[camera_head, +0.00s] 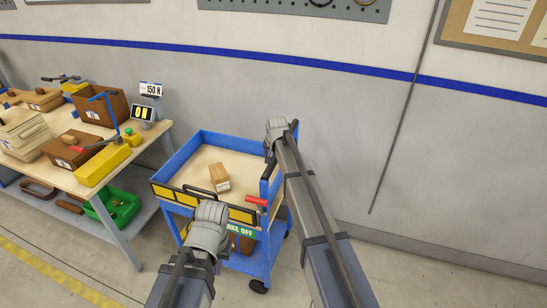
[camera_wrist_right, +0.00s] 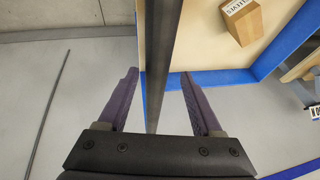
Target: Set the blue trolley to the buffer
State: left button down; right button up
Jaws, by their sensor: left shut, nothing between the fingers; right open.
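The blue trolley (camera_head: 205,139) stands by the wall, right of the workbench. Its top tray holds a small cardboard box (camera_head: 220,178), also in the right wrist view (camera_wrist_right: 241,19). A red lever (camera_head: 257,201) and a green sign ending in "AKE OFF" (camera_head: 241,232) are at its near right side. My left gripper (camera_head: 214,266) is shut and empty at the trolley's near side, mostly hidden by its wrist. My right gripper (camera_wrist_right: 159,73) is open, its fingers on either side of a dark bar (camera_wrist_right: 162,40) along the tray's edge. Contact is unclear. I cannot identify the buffer.
The workbench (camera_head: 150,135) at left carries brown bins (camera_head: 103,107), a yellow fixture (camera_head: 103,165) and a small display (camera_head: 143,113) reading "0N" below a "150 N" sign (camera_head: 150,89). A green bin (camera_head: 115,207) sits beneath. Floor right of the trolley is clear.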

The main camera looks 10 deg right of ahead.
jog(key=p+v, duration=0.5)
jog(key=v, duration=0.2)
jog(key=shift+p, duration=0.35)
pick_arm(q)
notch_tip(320, 180, up, 6)
jog(key=shift+r, duration=0.15)
pick_arm(e)
jog(key=shift+w, duration=0.1)
